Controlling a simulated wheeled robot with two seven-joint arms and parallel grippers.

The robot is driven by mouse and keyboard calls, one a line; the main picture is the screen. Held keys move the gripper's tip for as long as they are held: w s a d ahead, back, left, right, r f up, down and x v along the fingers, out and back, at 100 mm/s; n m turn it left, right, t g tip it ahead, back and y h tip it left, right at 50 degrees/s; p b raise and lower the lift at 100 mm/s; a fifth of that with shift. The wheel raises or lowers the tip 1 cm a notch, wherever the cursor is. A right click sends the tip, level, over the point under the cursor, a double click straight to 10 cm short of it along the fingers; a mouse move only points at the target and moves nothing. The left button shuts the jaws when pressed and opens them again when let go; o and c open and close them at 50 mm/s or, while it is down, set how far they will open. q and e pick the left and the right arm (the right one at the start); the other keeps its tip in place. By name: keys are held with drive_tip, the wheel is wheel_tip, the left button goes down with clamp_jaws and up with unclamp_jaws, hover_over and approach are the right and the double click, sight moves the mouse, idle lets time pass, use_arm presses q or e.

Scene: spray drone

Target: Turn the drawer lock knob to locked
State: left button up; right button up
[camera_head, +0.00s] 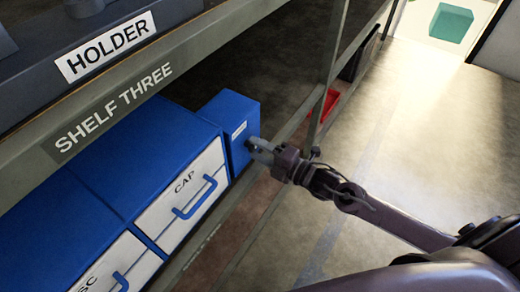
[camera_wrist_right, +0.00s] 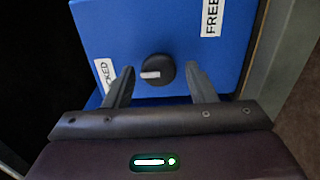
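The drawer lock knob (camera_wrist_right: 157,70) is round and black with a pale pointer bar, on a blue panel (camera_wrist_right: 120,25) in the right wrist view. The pointer bar lies roughly level and points left, toward the partly hidden label ending in "KED" (camera_wrist_right: 104,75). A "FREE" label (camera_wrist_right: 212,17) is at the upper right. My right gripper (camera_wrist_right: 160,88) is open, with one finger on each side of the knob and a gap to it. In the head view, my right gripper (camera_head: 254,148) is at the narrow blue box (camera_head: 230,112), hiding the knob. My left gripper is not in view.
Blue drawers with white fronts, one marked "CAP" (camera_head: 190,190), stand left of the narrow box. The "SHELF THREE" beam (camera_head: 120,105) runs above them. A shelf post (camera_head: 328,75) stands beyond my right gripper. The floor at right is open.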

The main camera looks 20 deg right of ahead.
drive_tip(key=shift+s, duration=0.1)
drive_tip(key=shift+s+d, duration=0.25)
drive_tip(key=shift+d, duration=0.05)
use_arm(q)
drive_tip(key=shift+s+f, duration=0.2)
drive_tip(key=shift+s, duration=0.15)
use_arm(e)
drive_tip(key=v, duration=0.6)
drive_tip(key=shift+s+d, duration=0.25)
drive_tip(key=shift+s, duration=0.1)
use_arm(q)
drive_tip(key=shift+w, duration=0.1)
